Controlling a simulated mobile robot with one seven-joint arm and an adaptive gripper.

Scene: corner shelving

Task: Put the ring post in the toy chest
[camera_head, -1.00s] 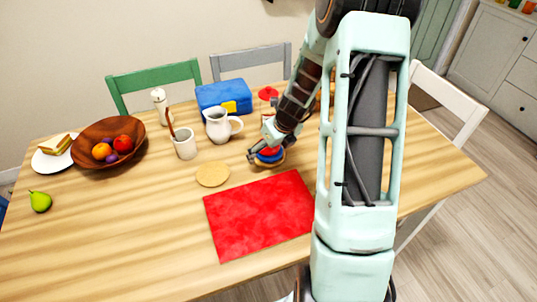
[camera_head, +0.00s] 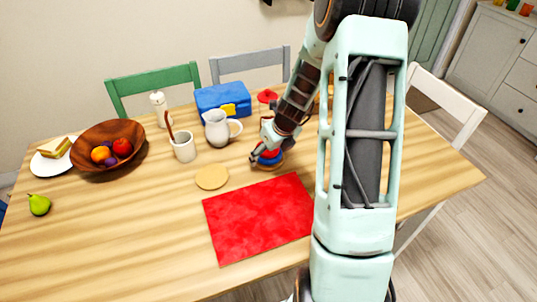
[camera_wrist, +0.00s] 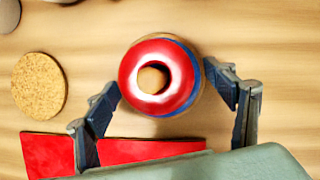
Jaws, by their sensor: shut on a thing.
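The ring post (camera_head: 268,159) stands upright on the table, with a red ring above a blue ring and a pale wooden base. In the wrist view the ring post (camera_wrist: 160,76) is seen from above, its round wooden peg top inside the red ring. My gripper (camera_head: 263,157) is down at the ring post; in the wrist view my gripper (camera_wrist: 168,84) has one finger on each side, shut on it. The toy chest (camera_head: 222,97) is a blue box with a yellow clasp, its lid apparently closed, at the back of the table.
A white pitcher (camera_head: 217,128) and a cup (camera_head: 183,148) stand between the chest and the front. A cork coaster (camera_head: 211,177) and red mat (camera_head: 255,225) lie near the ring post. A wooden fruit bowl (camera_head: 85,147) is at left. A red object (camera_head: 267,95) is right of the chest.

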